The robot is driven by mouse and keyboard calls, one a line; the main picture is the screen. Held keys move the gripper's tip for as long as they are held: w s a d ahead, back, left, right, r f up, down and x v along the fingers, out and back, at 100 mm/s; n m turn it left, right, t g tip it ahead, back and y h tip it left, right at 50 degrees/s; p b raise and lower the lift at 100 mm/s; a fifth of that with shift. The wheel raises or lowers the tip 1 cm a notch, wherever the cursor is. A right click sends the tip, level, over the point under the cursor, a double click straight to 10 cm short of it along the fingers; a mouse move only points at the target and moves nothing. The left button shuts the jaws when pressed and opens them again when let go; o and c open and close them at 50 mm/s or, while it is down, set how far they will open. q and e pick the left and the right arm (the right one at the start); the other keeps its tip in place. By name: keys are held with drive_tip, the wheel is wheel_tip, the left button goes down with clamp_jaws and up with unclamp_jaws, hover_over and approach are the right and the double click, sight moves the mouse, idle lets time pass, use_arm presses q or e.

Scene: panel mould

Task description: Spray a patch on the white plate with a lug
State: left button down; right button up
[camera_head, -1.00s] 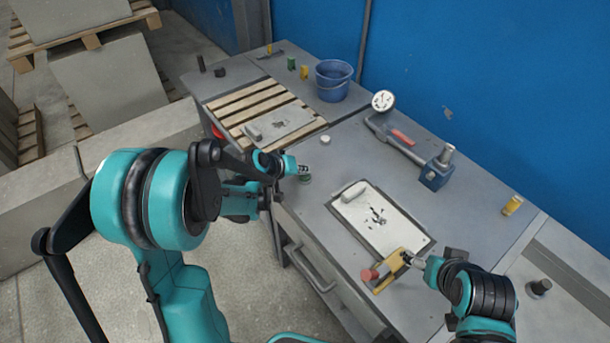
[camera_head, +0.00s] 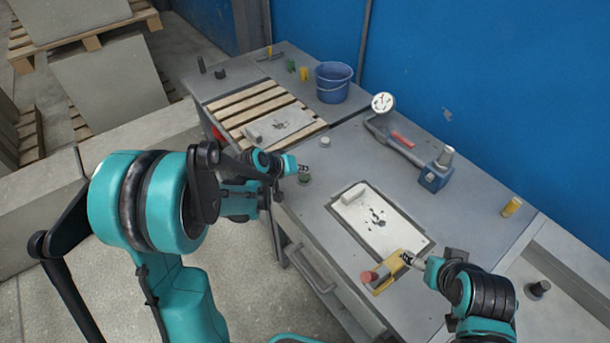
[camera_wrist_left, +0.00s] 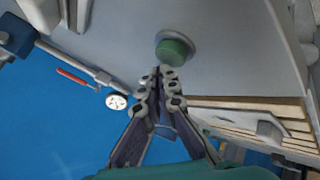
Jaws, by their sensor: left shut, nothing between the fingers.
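The white plate (camera_head: 385,238) lies in a dark-edged frame on the near bench, with a pale lug (camera_head: 354,193) at its far left end and dark spots near its middle. A second pale plate (camera_head: 291,122) with a lug lies on the wooden slats. My left gripper (camera_head: 304,169) is shut and empty, just above or beside a small green-topped round piece (camera_head: 305,179). In the left wrist view its fingertips (camera_wrist_left: 157,72) are just short of that green top (camera_wrist_left: 174,50). My right gripper (camera_head: 408,259) is at a yellow tool (camera_head: 385,278) with a red knob, at the plate's near edge; its grip is unclear.
A blue bucket (camera_head: 332,82) stands on the far bench.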

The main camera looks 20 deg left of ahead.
sight(303, 178)
use_arm(q)
wheel_tip(303, 178, up, 6)
drive_tip(key=p, duration=0.4)
drive_tip(key=shift+f, duration=0.1)
idle(0.5)
drive_tip(key=s+r+m+y, duration=0.2)
drive_tip(key=s+r, duration=0.1)
drive_tip(key=s, duration=0.9)
drive_tip(key=s+r+m+g+y, duration=0.1)
drive_tip(key=s+r, duration=0.3)
drive_tip(key=s, duration=0.9)
drive_tip(key=shift+m+y, duration=0.4)
drive_tip(key=shift+y, duration=0.1)
